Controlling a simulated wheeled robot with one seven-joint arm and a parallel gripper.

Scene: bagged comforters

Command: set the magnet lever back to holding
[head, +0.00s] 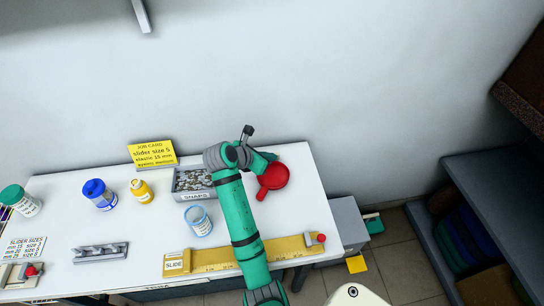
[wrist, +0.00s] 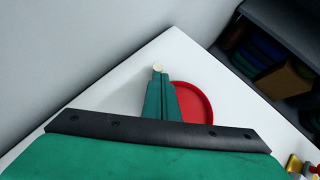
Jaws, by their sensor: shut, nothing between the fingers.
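My gripper (wrist: 159,78) is shut and empty, its two green fingers together in the wrist view. A small cream round end (wrist: 158,68) shows right at the fingertips; I cannot tell whether they touch it or what it belongs to. A red round dish (wrist: 194,102) lies on the table just right of the fingers, partly hidden by them and the dark bar of my gripper. In the head view the dish (head: 274,177) is at the table's right end, with my gripper (head: 267,158) at its upper left. No lever is clearly identifiable as the magnet's.
The white table (head: 110,235) holds a snaps tray (head: 190,188), a clear jar (head: 198,222), blue (head: 98,197) and yellow (head: 141,191) bottles and a job card (head: 152,153). A yellow slide ruler (head: 215,260) with a red knob (head: 321,238) runs along the front. Shelves stand at right.

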